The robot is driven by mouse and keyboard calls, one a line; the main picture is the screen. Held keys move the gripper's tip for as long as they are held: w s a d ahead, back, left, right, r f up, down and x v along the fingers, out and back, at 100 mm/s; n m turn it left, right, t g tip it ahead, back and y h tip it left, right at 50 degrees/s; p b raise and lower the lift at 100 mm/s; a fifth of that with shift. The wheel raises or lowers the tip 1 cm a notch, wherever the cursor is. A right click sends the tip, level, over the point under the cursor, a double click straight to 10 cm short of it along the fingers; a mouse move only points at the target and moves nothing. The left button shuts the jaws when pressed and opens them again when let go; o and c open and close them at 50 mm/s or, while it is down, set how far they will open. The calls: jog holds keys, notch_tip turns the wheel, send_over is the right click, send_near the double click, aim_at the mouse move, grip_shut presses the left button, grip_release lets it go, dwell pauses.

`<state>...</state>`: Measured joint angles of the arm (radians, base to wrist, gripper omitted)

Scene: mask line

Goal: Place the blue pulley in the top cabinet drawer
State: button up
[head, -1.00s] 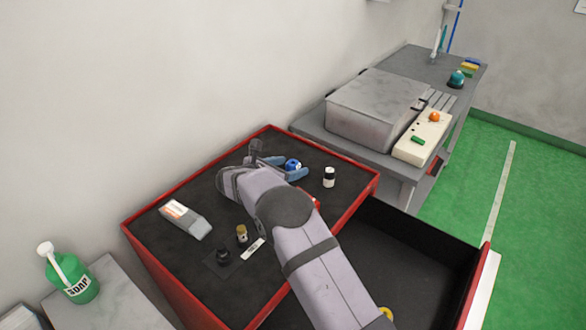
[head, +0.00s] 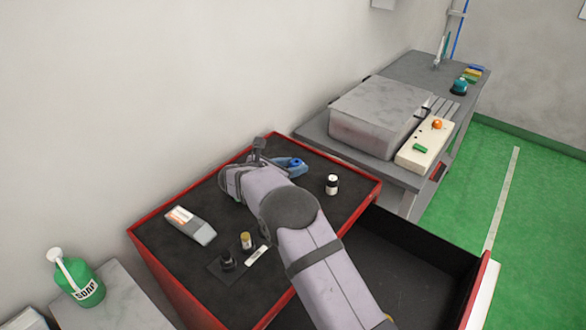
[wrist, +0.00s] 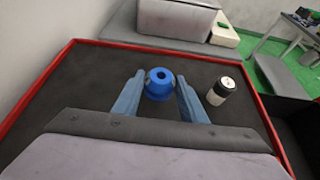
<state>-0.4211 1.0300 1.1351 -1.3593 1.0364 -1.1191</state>
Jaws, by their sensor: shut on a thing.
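The blue pulley (head: 291,162) is at the far part of the red cabinet's black top (head: 210,268). In the wrist view the blue pulley (wrist: 158,85) sits between the two blue fingers of my gripper (wrist: 160,78), its round hole facing up. My gripper (head: 288,167) is shut on it. I cannot tell whether the pulley still touches the cabinet top. The top cabinet drawer (head: 420,262) is pulled open on the right. My arm covers part of the drawer.
A white bottle with a black cap (head: 332,184) stands just right of the pulley. A carton (head: 190,225), a yellow-topped bottle (head: 247,241) and a black item (head: 227,260) are on the cabinet top. A grey bench (head: 330,150) with a box stands behind. The drawer's visible floor is mostly clear.

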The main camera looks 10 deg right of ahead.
aim_at(293, 165)
notch_tip(293, 165, up, 7)
jog(key=p, duration=0.3)
jog(key=shift+f+p, duration=0.15)
jog(key=shift+p, duration=0.2)
